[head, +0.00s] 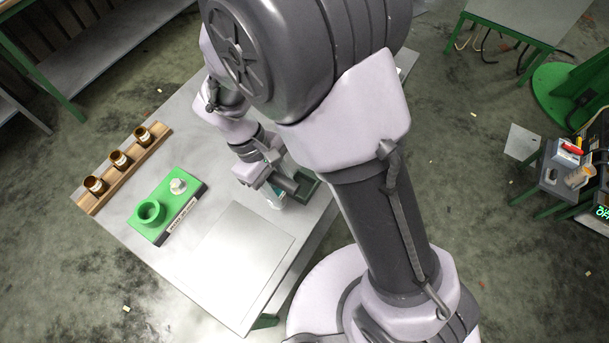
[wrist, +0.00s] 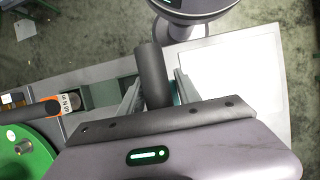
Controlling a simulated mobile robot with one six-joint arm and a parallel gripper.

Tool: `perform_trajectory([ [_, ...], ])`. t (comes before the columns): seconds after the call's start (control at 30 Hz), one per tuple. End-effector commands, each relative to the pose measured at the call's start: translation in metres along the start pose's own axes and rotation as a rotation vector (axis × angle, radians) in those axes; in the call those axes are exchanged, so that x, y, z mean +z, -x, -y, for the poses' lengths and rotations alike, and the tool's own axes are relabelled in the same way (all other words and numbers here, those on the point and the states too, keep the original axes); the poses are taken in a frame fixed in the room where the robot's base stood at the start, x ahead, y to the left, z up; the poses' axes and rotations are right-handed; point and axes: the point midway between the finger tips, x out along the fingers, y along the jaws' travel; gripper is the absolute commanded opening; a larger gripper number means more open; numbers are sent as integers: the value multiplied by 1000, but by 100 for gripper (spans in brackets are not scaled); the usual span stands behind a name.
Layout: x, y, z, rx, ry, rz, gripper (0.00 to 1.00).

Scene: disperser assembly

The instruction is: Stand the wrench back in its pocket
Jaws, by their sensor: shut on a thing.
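My gripper (head: 266,180) is low over the right part of the table in the head view. In the wrist view its fingers (wrist: 157,97) are shut on a dark grey cylindrical piece, which I take for the wrench (wrist: 152,72). The same dark cylinder (head: 285,184) sticks out of the jaws to the lower right in the head view. The rest of it is hidden by the gripper. A green holder with open compartments (wrist: 102,93) is just left of the fingers in the wrist view, partly behind the jaws in the head view (head: 310,187). I cannot tell whether the wrench touches it.
A wooden rack (head: 101,195) holds three amber jars. A green fixture (head: 147,232) with a ring and pale knob stands beside it. A flat plate (head: 232,258) leaves clear room in front.

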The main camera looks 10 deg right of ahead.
Motion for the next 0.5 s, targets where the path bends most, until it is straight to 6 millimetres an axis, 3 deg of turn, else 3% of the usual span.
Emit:
perform_trajectory([
  [0.2, 10, -12, -54, -1, -5, -2, 0],
  [0.33, 14, -14, -71, 0, -2, -1, 0],
  [0.5, 12, -24, -77, 0, 1, 0, 0],
])
